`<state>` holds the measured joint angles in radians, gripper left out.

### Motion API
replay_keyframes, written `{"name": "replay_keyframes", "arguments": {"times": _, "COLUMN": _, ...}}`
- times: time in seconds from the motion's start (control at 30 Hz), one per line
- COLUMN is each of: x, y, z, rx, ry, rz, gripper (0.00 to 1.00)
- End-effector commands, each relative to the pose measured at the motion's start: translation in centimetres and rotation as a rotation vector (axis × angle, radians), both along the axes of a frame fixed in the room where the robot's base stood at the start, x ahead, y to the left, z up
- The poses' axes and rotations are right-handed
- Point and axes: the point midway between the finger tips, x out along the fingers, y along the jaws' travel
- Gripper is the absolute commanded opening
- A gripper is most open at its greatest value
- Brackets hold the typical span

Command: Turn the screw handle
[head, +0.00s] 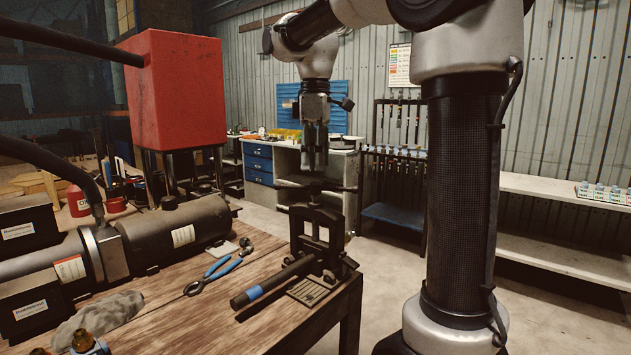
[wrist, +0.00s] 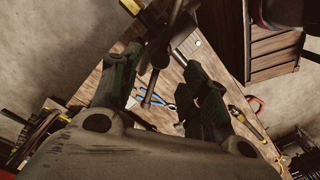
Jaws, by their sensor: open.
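The hose crimper (head: 318,235) is a dark metal frame standing at the right end of the wooden bench. Its screw handle (head: 290,185) is a thin dark crossbar on top, lying roughly level. My gripper (head: 315,168) points straight down just above the middle of the handle. I cannot tell whether a finger touches the bar. A black hose with a blue band (head: 255,292) lies at the crimper's base.
Blue-handled pliers (head: 217,272) lie on the bench (head: 190,318) left of the crimper. A grey rag (head: 97,318) and a dark cylindrical machine (head: 180,235) are farther left. A red box (head: 175,88) stands behind them. Open floor lies right of the bench.

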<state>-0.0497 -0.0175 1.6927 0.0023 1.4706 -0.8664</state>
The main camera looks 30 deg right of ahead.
Motion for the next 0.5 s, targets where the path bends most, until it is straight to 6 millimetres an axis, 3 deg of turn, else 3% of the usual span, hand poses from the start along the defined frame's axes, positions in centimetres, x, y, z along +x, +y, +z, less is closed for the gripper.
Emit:
{"name": "replay_keyframes", "arguments": {"times": 0.2, "x": -0.1, "y": 0.0, "z": -3.7, "rx": 0.000, "ry": 0.001, "rz": -0.001, "gripper": 0.45}}
{"name": "replay_keyframes", "arguments": {"times": 0.5, "x": -0.1, "y": 0.0, "z": -5.5, "rx": 0.000, "ry": -0.001, "rz": -0.002, "gripper": 0.45}}
